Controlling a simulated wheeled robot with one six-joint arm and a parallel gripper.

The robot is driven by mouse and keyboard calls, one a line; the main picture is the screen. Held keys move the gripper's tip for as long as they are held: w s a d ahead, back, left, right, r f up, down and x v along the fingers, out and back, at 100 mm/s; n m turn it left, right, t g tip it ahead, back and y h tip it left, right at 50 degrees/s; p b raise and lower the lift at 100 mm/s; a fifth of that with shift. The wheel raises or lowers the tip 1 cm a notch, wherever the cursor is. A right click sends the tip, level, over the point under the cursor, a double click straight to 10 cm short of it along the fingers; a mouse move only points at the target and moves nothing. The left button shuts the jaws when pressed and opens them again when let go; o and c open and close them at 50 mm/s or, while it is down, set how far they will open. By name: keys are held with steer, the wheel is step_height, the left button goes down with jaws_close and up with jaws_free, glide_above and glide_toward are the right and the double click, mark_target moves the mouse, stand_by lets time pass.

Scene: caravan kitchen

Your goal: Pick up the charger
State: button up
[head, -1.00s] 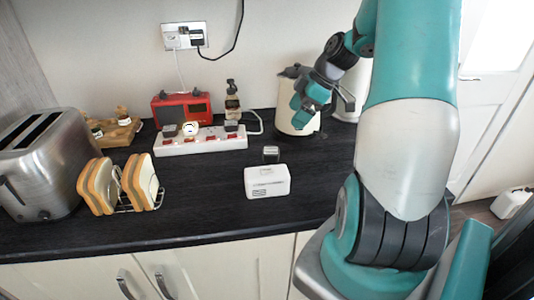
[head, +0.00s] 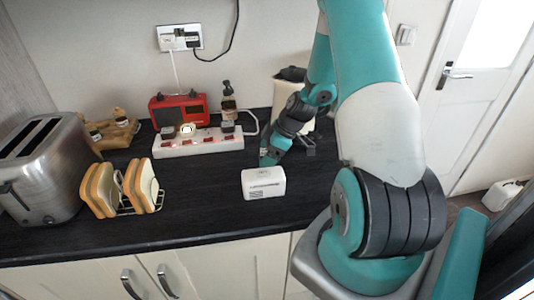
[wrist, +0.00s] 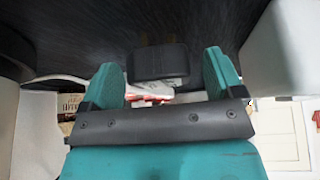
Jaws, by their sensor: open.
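The charger (wrist: 158,63) is a small dark block with faint pins. In the wrist view it lies on the black worktop, between the two teal fingertips in the picture. Dark gaps show on both sides of it, and neither finger visibly touches it. I cannot tell whether the fingers reach fully around it. My gripper (wrist: 164,78) is open. In the head view my gripper (head: 268,160) points down at the worktop just behind the white box (head: 263,184), and the charger is hidden there.
The white box also shows close to the right finger in the wrist view (wrist: 287,45). A power strip (head: 198,143) with plugs and a red radio (head: 180,108) stand behind left. A kettle (head: 287,92) is behind my arm. A toast rack (head: 126,208) and toaster (head: 42,165) stand left.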

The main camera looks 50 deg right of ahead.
steer(key=shift+f, duration=0.1)
steer(key=c, duration=1)
